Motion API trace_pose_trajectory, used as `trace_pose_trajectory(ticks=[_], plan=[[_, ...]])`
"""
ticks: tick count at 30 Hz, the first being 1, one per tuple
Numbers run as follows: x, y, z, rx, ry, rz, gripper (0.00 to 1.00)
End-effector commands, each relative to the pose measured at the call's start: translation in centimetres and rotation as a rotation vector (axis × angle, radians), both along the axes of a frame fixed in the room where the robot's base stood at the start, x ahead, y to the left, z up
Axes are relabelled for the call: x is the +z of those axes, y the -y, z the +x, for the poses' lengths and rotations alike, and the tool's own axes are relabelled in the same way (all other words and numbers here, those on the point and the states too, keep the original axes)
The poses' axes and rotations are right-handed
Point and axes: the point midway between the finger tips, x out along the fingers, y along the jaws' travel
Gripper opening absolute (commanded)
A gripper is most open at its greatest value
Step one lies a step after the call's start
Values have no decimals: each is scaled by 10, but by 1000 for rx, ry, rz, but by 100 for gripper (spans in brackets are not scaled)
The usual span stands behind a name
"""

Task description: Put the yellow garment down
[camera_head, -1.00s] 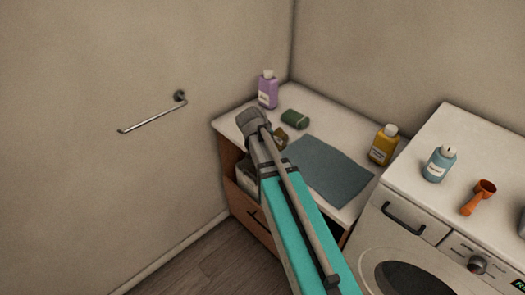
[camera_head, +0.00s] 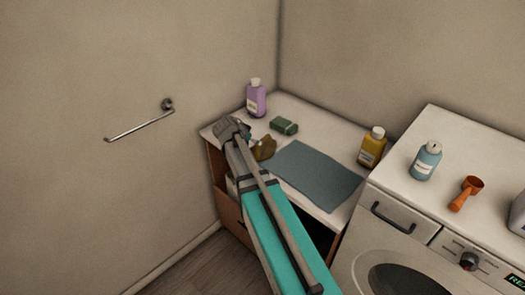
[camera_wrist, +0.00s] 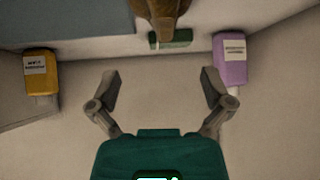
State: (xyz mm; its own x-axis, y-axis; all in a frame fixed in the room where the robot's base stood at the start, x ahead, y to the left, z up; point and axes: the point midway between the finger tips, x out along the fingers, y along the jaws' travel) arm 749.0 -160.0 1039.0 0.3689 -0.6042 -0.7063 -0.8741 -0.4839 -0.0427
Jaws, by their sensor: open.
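A crumpled mustard-yellow garment (camera_head: 264,148) lies on the white counter, left of a grey-blue mat. In the wrist view the garment (camera_wrist: 160,10) shows at the top edge, partly cut off, overlapping a green folded item. My gripper (camera_wrist: 162,88) is open in the wrist view, with its two fingers spread and nothing between them. The garment is beyond the fingertips and apart from them in that view. In the head view my wrist hides the fingers and the part of the counter behind it.
A purple bottle (camera_head: 256,98), the green item (camera_head: 284,126), the grey-blue mat (camera_head: 315,175) and a yellow bottle (camera_head: 372,147) are on the counter. A washing machine (camera_head: 400,235) at right bears a blue bottle (camera_head: 426,161) and an orange scoop (camera_head: 466,192). A towel rail (camera_head: 140,123) is on the wall.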

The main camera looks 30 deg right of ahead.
Motion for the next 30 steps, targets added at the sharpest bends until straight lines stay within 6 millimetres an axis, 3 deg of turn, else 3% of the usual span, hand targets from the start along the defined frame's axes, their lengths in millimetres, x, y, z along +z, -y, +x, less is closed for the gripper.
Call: trace_pose_trajectory(ticks=[18,30], plan=[[-49,41,25,-3,0,0,100],[-53,47,27,-1,0,0,100]])
